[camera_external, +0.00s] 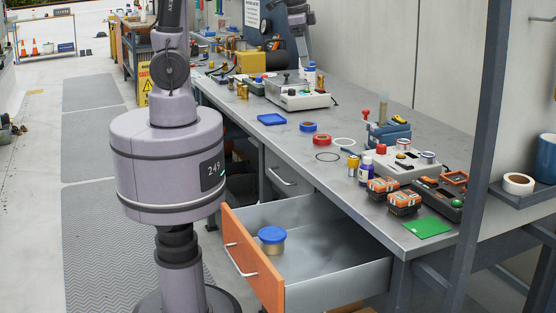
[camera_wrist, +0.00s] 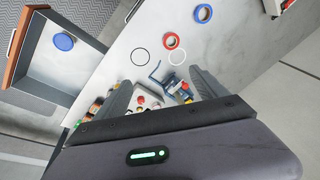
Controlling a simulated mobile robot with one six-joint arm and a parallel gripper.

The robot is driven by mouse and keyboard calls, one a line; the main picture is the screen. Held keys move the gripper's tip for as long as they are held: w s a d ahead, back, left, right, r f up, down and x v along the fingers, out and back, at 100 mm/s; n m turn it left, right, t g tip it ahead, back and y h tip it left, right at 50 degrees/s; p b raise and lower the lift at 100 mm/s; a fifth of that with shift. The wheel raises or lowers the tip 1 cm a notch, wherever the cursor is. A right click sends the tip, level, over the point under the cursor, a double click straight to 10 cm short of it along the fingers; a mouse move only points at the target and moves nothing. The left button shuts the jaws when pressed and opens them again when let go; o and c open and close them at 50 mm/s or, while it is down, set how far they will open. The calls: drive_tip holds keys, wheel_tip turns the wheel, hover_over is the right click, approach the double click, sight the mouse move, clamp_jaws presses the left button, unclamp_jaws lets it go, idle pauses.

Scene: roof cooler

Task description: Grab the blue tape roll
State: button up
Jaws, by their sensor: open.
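The blue tape roll (camera_external: 308,128) lies flat on the grey workbench in the external view, just behind a red tape roll (camera_external: 316,142). In the wrist view the blue tape roll (camera_wrist: 203,20) lies near the top edge, beyond the red roll (camera_wrist: 171,48). My gripper (camera_wrist: 160,77) is open in the wrist view, its two dark fingers spread with nothing held between them. It is above the bench and apart from the blue roll, which lies beyond the fingertips. I cannot make out my gripper in the external view.
An open drawer (camera_external: 335,250) holds a blue-lidded tub (camera_external: 272,239). A blue tray (camera_external: 271,119), thin rings and a vise (camera_external: 388,130) are near the rolls. Orange battery packs (camera_external: 404,203), bottles and a green sheet (camera_external: 428,227) crowd the near end. A dark post (camera_external: 480,130) stands right.

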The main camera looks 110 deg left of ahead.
drive_tip(key=s+a+f+n+g+h+p, duration=0.1)
drive_tip(key=s+a+f+n, duration=0.15)
drive_tip(key=a, duration=0.45)
drive_tip(key=s+a+f+n, duration=0.1)
drive_tip(key=a+f, duration=0.3)
drive_tip(key=a, duration=0.4)
drive_tip(key=s+a+f+n+g+h+p, duration=0.1)
drive_tip(key=s+a+f+n, duration=0.1)
drive_tip(key=a+f, duration=0.35)
drive_tip(key=f+b, duration=0.1)
drive_tip(key=f, duration=0.2)
drive_tip(key=a+f+b, duration=0.1)
drive_tip(key=f+b, duration=0.1)
drive_tip(key=f, duration=0.2)
drive_tip(key=f+b, duration=0.2)
drive_tip(key=f, duration=0.1)
drive_tip(key=shift+s+a+f, duration=0.2)
drive_tip(key=shift+a+f, duration=0.1)
drive_tip(key=shift+f, duration=0.05)
drive_tip(key=f+b, duration=0.1)
drive_tip(key=f, duration=0.2)
drive_tip(key=f+b, duration=0.1)
drive_tip(key=f, duration=0.1)
drive_tip(key=shift+d+f+b, duration=0.25)
drive_tip(key=shift+f+b, duration=0.05)
drive_tip(key=shift+r, duration=0.15)
drive_tip(key=c, duration=1.4)
